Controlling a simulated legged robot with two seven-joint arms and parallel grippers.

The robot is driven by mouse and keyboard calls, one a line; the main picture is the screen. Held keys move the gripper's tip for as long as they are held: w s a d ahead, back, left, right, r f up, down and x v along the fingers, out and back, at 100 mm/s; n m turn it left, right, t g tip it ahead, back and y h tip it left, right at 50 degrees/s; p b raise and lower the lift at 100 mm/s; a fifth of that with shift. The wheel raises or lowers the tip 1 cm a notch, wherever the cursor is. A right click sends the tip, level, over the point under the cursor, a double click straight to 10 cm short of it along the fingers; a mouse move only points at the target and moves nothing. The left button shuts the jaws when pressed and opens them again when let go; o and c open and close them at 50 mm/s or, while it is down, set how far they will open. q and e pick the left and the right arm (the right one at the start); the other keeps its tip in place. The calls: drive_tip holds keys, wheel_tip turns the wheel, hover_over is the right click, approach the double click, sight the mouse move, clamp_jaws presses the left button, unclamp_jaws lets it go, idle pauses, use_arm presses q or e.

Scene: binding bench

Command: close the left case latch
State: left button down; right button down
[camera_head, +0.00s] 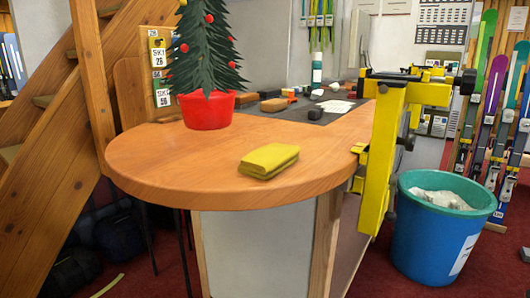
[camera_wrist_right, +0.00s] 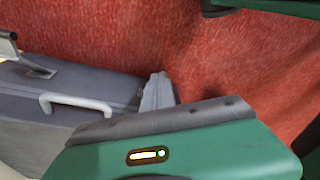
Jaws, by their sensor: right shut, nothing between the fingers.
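The grey case (camera_wrist_right: 75,85) lies at the left of the right wrist view, with a pale handle (camera_wrist_right: 75,101) on its front side. A metal latch (camera_wrist_right: 8,42) stands raised at the case's edge, cut by the left border of the picture. I cannot tell whether it is the left latch. My right gripper (camera_wrist_right: 158,90) is shut and empty, its grey fingers close to the case's right end; touching or apart I cannot tell. My green wrist housing covers the lower part of the view. Neither the case nor my grippers show in the head view.
Red carpet surrounds the case in the wrist view. In the head view, a wooden bench (camera_head: 150,165) carries a yellow cloth (camera_head: 268,161), a small tree in a red pot (camera_head: 206,111) and a yellow vise (camera_head: 380,150). A blue bin (camera_head: 430,240) stands at the right.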

idle(0.3)
drive_tip(key=shift+w+a+r+p, duration=0.5)
drive_tip(key=shift+a+r+p, duration=0.05)
drive_tip(key=shift+a, duration=0.1)
drive_tip(key=shift+w+a+r+p, duration=0.3)
drive_tip(key=shift+w+a, duration=0.1)
drive_tip(key=shift+a, duration=0.25)
idle(0.4)
